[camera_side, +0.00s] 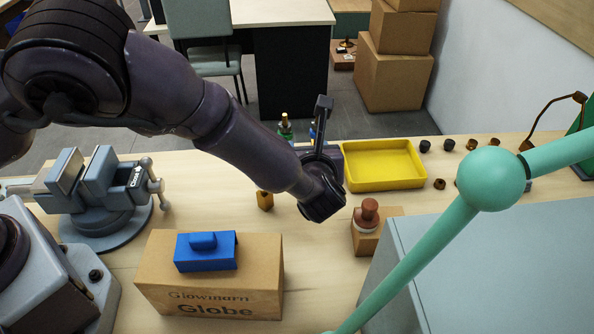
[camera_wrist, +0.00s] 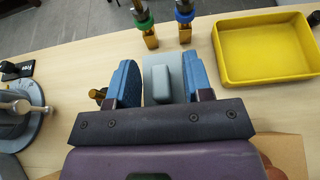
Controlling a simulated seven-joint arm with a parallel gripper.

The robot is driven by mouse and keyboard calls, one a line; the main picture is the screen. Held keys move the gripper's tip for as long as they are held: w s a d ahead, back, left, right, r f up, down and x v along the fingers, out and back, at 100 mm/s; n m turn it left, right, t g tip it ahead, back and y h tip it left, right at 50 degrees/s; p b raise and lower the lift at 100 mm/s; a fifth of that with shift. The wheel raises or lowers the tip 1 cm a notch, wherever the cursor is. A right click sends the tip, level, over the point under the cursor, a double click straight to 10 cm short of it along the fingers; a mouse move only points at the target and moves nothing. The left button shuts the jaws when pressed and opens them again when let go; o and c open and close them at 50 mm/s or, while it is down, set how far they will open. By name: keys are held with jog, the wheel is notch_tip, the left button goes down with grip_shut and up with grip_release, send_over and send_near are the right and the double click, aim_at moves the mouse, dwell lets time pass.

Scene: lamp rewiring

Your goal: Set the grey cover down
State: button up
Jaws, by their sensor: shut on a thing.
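The grey cover (camera_wrist: 163,78) is a pale grey block with a raised middle, between the two blue finger pads in the wrist view. My gripper (camera_wrist: 161,84) is shut on it from both sides. In the side view my gripper (camera_side: 320,150) is over the bench, just left of the yellow tray. The cover is mostly hidden there behind my wrist and fingers. I cannot tell how much gap there is between it and the bench.
A blue cover (camera_side: 206,250) lies on the Globe carton (camera_side: 210,291). The yellow tray (camera_side: 380,160) is empty. A vise (camera_side: 105,190) stands left. A small wooden block (camera_side: 366,243) carries a brown part. Green- and blue-collared pieces (camera_wrist: 143,22) stand ahead. The bench between vise and gripper is mostly clear.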

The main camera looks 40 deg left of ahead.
jog(key=r, duration=0.6)
jog(key=shift+a+r, duration=0.3)
jog(key=shift+a, duration=0.05)
jog(key=s+a+n+g+y, duration=0.2)
jog(key=s+a+n+g, duration=0.3)
jog(key=a, duration=0.5)
jog(key=s+a+n+g+y, duration=0.2)
jog(key=s+a+n+g, duration=0.25)
jog(key=a, duration=0.55)
jog(key=shift+m, duration=0.25)
notch_tip(320, 180, down, 15)
jog(key=shift+a+f, duration=0.15)
jog(key=shift+f, duration=0.1)
jog(key=o, duration=1)
jog(key=shift+c, duration=0.2)
